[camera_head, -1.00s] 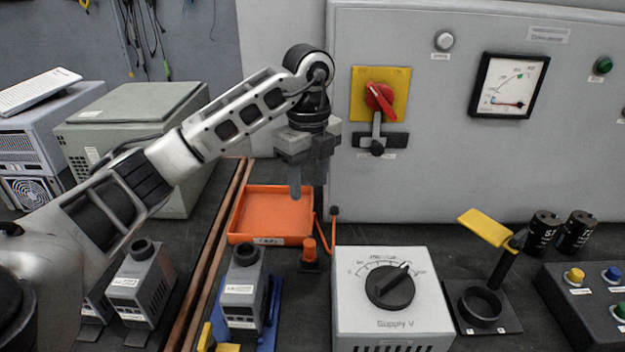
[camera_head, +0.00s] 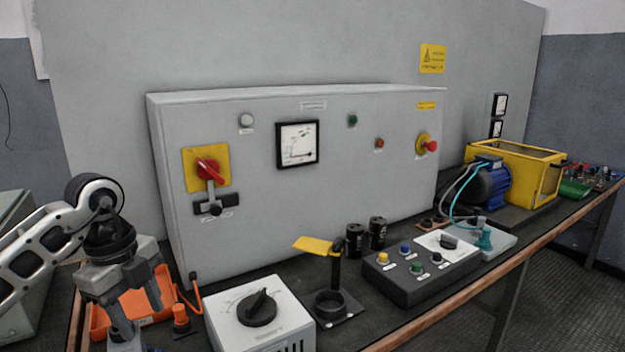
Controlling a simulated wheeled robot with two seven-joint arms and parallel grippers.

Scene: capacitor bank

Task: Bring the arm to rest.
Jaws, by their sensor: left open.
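My left gripper (camera_head: 138,310) hangs at the lower left of the head view with its fingers pointing down. Its two fingers stand apart and nothing shows between them. It is in front of the orange tray (camera_head: 112,312) and hides part of it. My left arm comes in from the left edge. My right gripper is out of view.
A grey cabinet with a red rotary switch (camera_head: 208,168) and a dial meter (camera_head: 297,144) stands behind. The supply box (camera_head: 258,312), two black capacitors (camera_head: 356,240), a button box (camera_head: 420,268) and a yellow-framed machine (camera_head: 515,172) occupy the bench. Bare bench shows around them.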

